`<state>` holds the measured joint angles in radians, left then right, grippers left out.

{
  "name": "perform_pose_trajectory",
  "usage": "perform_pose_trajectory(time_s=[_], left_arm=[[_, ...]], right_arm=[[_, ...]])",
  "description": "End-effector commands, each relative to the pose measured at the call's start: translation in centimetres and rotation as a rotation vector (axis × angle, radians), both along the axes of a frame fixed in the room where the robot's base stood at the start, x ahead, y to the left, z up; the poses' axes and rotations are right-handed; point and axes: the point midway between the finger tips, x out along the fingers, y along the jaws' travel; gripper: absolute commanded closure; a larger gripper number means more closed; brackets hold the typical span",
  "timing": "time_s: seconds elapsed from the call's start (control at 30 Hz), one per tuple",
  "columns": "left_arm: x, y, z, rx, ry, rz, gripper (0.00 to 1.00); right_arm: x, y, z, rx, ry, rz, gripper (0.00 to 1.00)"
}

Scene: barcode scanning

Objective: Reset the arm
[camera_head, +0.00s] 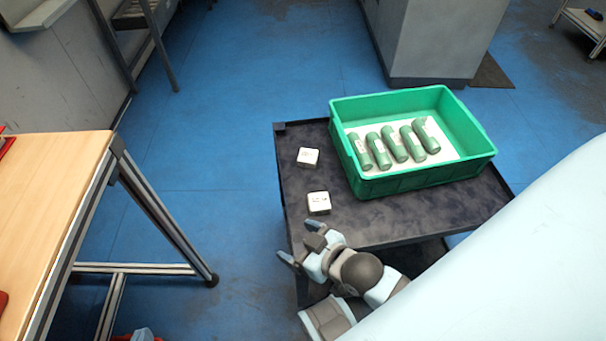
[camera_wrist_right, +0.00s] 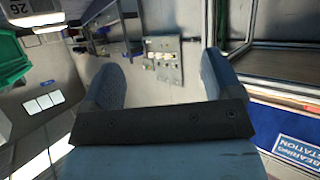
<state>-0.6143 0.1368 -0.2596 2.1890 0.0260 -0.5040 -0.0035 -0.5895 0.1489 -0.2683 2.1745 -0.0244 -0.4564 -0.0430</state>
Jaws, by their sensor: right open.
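My right gripper (camera_head: 298,240) is open at the front left edge of the dark cart (camera_head: 400,218), below the nearer white box in the head view. In the right wrist view its two fingers (camera_wrist_right: 162,80) stand wide apart with nothing between them. A small light-blue and red fragment (camera_head: 142,334) shows at the bottom edge of the head view. It may be part of my left gripper, but too little of it shows to tell its state.
A green crate (camera_head: 425,180) with several green cylinders (camera_head: 395,144) stands on the cart. Two small white boxes, a nearer one (camera_head: 319,203) and a farther one (camera_head: 308,157), sit left of it. A wooden-topped table (camera_head: 50,190) is at the left. Blue floor (camera_head: 215,200) lies clear between them.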

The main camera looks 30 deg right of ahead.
Motion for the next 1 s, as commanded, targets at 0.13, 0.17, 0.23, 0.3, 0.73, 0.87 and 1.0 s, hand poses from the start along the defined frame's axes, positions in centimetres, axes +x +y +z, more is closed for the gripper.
perform_pose_trajectory(time_s=[0.13,0.17,0.23,0.3,0.73,0.87,1.0], left_arm=[[0.0,0.1,-0.2,0.001,0.003,0.001,1.0],[0.0,0.1,-0.2,0.002,0.004,0.001,1.0],[0.0,0.1,-0.3,0.002,0.005,0.001,1.0],[0.0,0.1,-0.3,0.002,0.005,0.001,1.0],[-0.1,0.6,8.6,0.02,0.008,0.006,1.0],[-0.5,0.9,11.4,0.032,0.021,0.009,1.0],[-0.8,1.3,14.5,0.045,0.032,0.01,1.0]], right_arm=[[-1.3,0.0,-0.7,0.08,0.088,-0.036,0.15],[-1.3,0.0,-0.7,0.082,0.089,-0.036,0.15],[-1.3,0.0,-0.7,0.08,0.088,-0.035,0.15],[-1.3,0.0,-0.7,0.079,0.086,-0.035,0.15],[-1.6,-0.5,7.3,0.054,0.1,-0.039,0.15],[-1.8,-0.8,10.6,0.045,0.108,-0.042,0.15],[-2.0,-1.0,14.1,0.034,0.112,-0.044,0.15]])
